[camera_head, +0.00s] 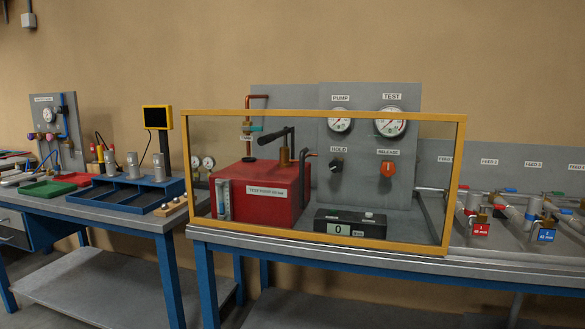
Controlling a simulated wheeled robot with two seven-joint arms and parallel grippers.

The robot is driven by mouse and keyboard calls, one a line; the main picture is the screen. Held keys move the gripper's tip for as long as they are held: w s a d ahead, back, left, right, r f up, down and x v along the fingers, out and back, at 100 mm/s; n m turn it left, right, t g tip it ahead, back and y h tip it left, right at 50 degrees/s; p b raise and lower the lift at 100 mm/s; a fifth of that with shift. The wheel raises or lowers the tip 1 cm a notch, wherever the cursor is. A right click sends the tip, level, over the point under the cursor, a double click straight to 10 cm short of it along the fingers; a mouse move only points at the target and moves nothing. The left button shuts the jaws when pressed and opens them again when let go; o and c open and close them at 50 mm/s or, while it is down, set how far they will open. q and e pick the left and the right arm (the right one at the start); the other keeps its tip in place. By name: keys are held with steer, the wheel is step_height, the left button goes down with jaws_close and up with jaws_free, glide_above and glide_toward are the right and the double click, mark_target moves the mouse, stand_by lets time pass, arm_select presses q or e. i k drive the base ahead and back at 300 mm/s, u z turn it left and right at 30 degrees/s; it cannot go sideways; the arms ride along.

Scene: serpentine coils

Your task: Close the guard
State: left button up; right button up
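The guard (310,112) is a clear panel in a yellow frame. It stands upright at the front edge of the middle bench, in front of the test equipment. Behind it I see a red tank (262,213), a grey gauge panel (365,180) with a red release knob (388,169), and a black box with a small display reading 0 (340,229). The guard's lower rail runs along the bench top. I cannot tell whether it is latched. Neither of my grippers is in view.
The middle bench (320,255) has blue legs and a lower shelf. A left bench carries a blue tray (118,196), green and red trays, and a yellow-framed screen (157,118). Pipes and valves with red (480,229) and blue (546,235) tags stand at the right.

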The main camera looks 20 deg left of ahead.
mark_target(461, 119)
steer(key=u, duration=0.5)
steer(key=i, duration=1.1)
steer(key=z, duration=0.35)
